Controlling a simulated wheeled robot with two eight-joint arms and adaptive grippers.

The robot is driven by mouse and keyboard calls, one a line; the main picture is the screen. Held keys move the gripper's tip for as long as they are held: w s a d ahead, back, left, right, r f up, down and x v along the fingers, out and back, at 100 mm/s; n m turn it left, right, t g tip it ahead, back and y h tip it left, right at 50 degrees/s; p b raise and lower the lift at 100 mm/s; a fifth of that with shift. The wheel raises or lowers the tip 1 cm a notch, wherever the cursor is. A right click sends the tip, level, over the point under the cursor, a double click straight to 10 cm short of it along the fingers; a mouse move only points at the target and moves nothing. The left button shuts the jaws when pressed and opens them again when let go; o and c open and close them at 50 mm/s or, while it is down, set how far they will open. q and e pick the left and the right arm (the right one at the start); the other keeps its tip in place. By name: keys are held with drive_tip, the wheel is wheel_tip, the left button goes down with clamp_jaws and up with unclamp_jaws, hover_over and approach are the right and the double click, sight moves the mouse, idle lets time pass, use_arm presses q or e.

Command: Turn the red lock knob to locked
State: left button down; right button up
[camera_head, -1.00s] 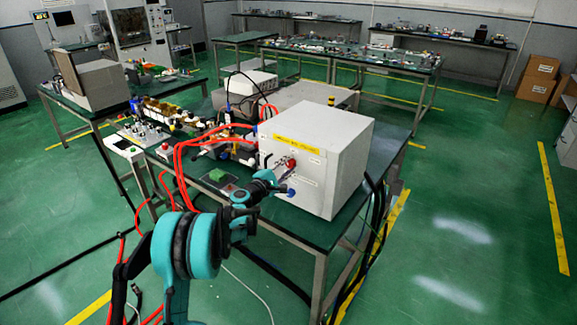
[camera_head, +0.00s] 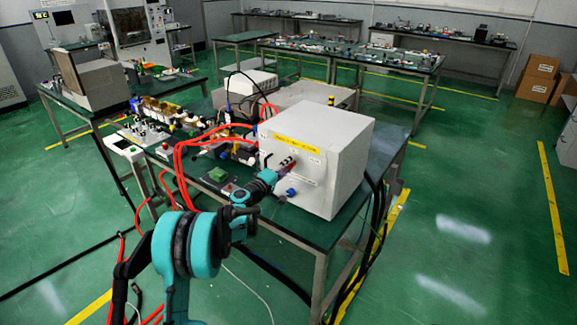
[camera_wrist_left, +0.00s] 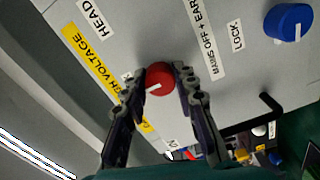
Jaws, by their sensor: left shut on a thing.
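The red lock knob (camera_wrist_left: 159,78) is on the light grey front panel of the box (camera_head: 330,165). It has a white mark on its face, which points to the lower left in the left wrist view. My left gripper (camera_wrist_left: 160,76) has one finger on each side of the knob and is shut on it. In the head view my left gripper (camera_head: 285,165) reaches the panel from the left and mostly hides the red knob. A white label reading "LOCK" (camera_wrist_left: 236,35) is on the panel to the right of the knob. My right gripper is not in view.
A blue knob (camera_wrist_left: 289,22) sits on the same panel, lower than the gripper in the head view. A black bent handle (camera_wrist_left: 266,112) sticks out nearby. Red cables (camera_head: 180,160) and a small green-topped box (camera_head: 218,175) are left of the panel.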

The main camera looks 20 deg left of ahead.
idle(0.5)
use_arm(q)
drive_tip(key=c, duration=1.2)
unclamp_jaws()
drive_tip(key=v, duration=1.2)
